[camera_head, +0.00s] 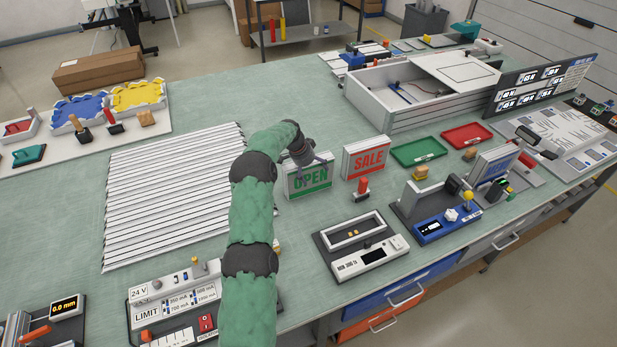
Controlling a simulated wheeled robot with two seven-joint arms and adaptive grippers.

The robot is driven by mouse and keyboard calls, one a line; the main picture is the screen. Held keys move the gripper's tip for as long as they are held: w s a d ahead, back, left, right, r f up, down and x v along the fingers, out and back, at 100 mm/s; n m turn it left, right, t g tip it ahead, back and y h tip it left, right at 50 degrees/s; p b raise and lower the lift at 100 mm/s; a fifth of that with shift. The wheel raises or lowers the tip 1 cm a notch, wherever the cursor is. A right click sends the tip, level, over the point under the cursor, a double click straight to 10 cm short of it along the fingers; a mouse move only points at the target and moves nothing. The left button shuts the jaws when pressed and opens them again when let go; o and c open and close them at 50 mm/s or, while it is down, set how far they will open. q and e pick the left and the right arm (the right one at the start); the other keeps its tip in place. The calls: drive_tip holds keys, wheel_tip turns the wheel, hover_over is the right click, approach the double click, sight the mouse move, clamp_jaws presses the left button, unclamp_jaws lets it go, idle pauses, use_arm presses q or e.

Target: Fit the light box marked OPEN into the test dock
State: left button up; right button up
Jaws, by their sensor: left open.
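The light box marked OPEN (309,184), white-framed with green letters, stands upright in the middle of the table. My left gripper (312,166) is open at the top of this box, and its fingers overlap the box's upper edge in the picture. I cannot tell whether they touch it. A grey dock-like unit (386,252) with a rectangular raised frame and a small dark display lies in front of and to the right of the box; its label is too small to read surely. Its frame holds no box. My right gripper is not in view.
A light box marked SALE (366,157) stands just right of OPEN, with a red-handled tool (361,189) before it. Green (418,152) and red (466,135) trays lie further right. A blue-fronted unit (447,224) stands right of the dock. White slats (170,195) lie left.

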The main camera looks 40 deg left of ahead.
use_arm(q)
drive_tip(key=c, duration=1.8)
